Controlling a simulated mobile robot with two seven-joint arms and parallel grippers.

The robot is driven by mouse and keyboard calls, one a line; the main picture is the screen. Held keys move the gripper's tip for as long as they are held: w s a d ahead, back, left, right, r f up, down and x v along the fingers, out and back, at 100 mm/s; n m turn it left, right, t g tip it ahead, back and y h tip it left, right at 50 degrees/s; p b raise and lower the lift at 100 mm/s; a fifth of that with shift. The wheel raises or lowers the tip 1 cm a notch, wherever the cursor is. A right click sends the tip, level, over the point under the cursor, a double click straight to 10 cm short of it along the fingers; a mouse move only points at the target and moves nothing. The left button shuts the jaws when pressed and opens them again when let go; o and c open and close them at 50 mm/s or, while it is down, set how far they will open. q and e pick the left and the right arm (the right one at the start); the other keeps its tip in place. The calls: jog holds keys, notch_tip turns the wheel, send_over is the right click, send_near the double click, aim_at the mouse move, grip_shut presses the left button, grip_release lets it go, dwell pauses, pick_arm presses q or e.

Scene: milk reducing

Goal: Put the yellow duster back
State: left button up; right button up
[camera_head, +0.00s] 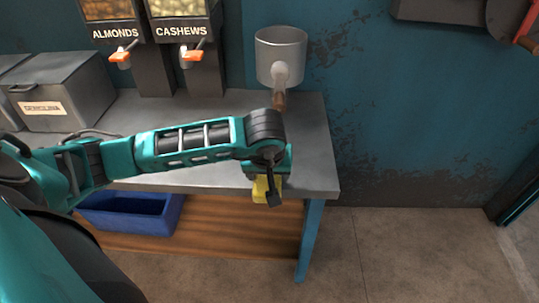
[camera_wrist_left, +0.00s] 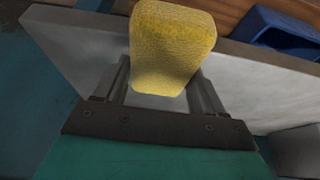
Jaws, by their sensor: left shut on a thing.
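The yellow duster (camera_wrist_left: 172,48) is a soft, textured yellow block. My left gripper (camera_wrist_left: 165,80) is shut on it, with a finger on each side in the left wrist view. In the head view my left arm reaches in from the left across the table, and the gripper (camera_head: 268,190) points down at the table's front edge. Part of the duster (camera_head: 262,188) shows there, mostly hidden by the gripper. My right gripper is not in view.
A metal table (camera_head: 318,165) has a lower wooden shelf (camera_head: 240,230) holding a blue bin (camera_head: 130,215). A metal pot (camera_head: 281,55) with a handle is at the back right. Almond and cashew dispensers (camera_head: 182,60) and a grey box (camera_head: 65,90) stand at the back left. Floor at right is clear.

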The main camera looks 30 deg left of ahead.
pick_arm(q)
jog(key=w+a, duration=0.2)
jog(key=w, duration=0.1)
jog(key=shift+w+a, duration=0.1)
jog(key=shift+w, duration=0.2)
jog(key=w, duration=0.1)
jog(key=w+a+f, duration=0.1)
jog(key=shift+w+a+b, duration=0.3)
jog(key=shift+w+b, duration=0.05)
jog(key=shift+b, duration=0.05)
jog(key=shift+f, duration=0.2)
jog(key=shift+f, duration=0.15)
jog(key=o, duration=1)
